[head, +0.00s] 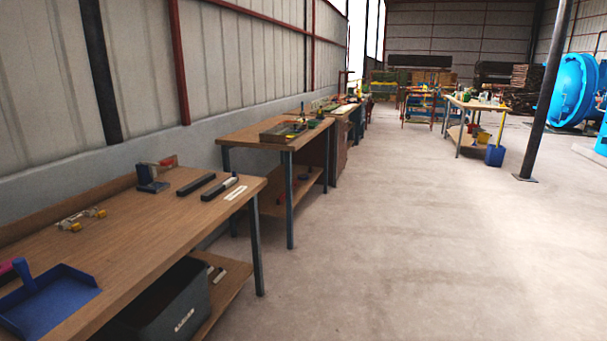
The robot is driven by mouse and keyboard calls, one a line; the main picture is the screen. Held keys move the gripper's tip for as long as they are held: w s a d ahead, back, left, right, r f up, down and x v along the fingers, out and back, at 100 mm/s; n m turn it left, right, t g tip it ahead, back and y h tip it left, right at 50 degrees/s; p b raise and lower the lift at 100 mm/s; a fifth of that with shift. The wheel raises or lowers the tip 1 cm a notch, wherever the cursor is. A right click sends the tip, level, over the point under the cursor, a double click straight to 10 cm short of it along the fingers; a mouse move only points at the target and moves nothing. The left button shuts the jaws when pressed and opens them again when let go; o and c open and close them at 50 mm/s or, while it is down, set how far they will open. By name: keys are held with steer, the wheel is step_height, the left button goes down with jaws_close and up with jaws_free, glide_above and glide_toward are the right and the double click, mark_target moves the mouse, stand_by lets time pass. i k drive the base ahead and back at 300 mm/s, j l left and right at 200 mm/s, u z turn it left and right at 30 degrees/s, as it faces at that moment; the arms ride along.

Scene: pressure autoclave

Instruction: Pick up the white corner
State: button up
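I cannot make out a thing that is clearly the white corner. A small flat whitish piece (235,192) lies near the right end of the nearest wooden workbench (150,235), but I cannot tell if it is a corner. Small pale items (490,99) on the table at the far right are too small to identify. My gripper is not in view.
A blue dustpan (48,302), a dark blue tool (150,178) and two dark bars are on the nearest bench. A grey bin (165,305) is below. More benches line the left wall. A dark post (545,95) stands right. The concrete floor (400,230) is clear.

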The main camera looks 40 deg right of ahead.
mark_target(234, 180)
steer(key=i+z, duration=0.15)
steer(key=z, duration=0.4)
steer(key=i, duration=2)
steer(key=i+u, duration=0.2)
steer(key=i, duration=0.25)
steer(key=i+l+u, duration=0.15)
steer(key=i, duration=0.35)
steer(key=i+l+u, duration=0.2)
steer(key=i, duration=0.25)
